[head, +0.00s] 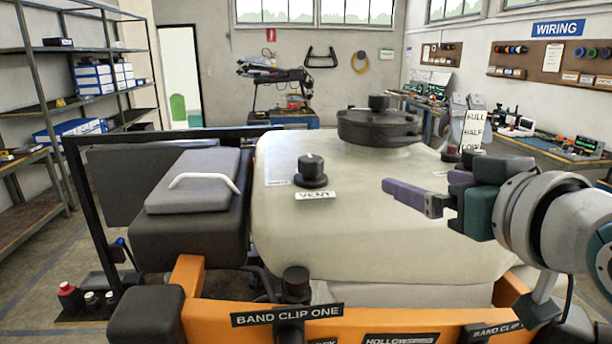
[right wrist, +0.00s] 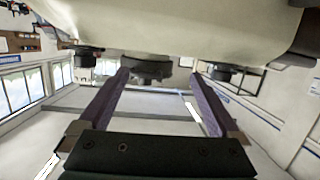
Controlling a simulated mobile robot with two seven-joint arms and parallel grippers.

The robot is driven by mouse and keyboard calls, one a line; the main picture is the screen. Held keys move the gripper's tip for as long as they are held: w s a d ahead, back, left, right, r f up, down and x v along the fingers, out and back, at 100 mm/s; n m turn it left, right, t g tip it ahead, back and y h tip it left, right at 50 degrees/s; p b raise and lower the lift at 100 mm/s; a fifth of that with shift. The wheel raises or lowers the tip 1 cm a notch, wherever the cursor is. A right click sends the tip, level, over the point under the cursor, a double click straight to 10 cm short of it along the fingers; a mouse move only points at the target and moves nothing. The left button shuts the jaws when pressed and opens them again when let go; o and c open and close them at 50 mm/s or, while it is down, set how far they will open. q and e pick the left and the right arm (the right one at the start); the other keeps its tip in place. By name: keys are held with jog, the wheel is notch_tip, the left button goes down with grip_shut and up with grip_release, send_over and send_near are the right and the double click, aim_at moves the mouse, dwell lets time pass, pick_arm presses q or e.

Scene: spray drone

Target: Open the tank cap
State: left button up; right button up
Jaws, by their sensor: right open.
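The tank cap (head: 378,128) is a wide dark round lid with a small knob on top, seated on the far part of the cream tank (head: 340,215). My right gripper (head: 425,192) is over the right side of the tank, nearer than the cap and apart from it. Its purple fingers are open and empty. In the right wrist view, which looks upside down, the cap (right wrist: 147,68) appears beyond and between the spread fingertips (right wrist: 158,76). My left gripper is not in view.
A smaller black vent cap (head: 312,170) stands on the tank's near left, labelled VENT. A dark box with a white handle (head: 205,182) is left of the tank. An orange frame (head: 270,325) runs along the front. The space above the tank's middle is clear.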

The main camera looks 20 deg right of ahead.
aim_at(406, 140)
jog(key=shift+w+d+r+m+t+h+b, duration=0.3)
jog(key=shift+w+d+r+t+h+b, duration=0.1)
jog(key=shift+w+d+t+b, duration=0.15)
jog(key=shift+w+d+r+m+t+h+b, duration=0.3)
jog(key=shift+w+d+r+t+b, duration=0.1)
jog(key=shift+w+d+t, duration=0.2)
jog(key=shift+w+d+r, duration=0.15)
jog(key=shift+w, duration=0.1)
jog(key=p+x, duration=0.2)
jog(key=x, duration=0.5)
jog(key=shift+w, duration=0.15)
pick_arm(q)
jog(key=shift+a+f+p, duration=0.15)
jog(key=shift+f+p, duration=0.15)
jog(key=shift+p, duration=0.05)
pick_arm(e)
jog(key=shift+x, duration=0.95)
grip_shut()
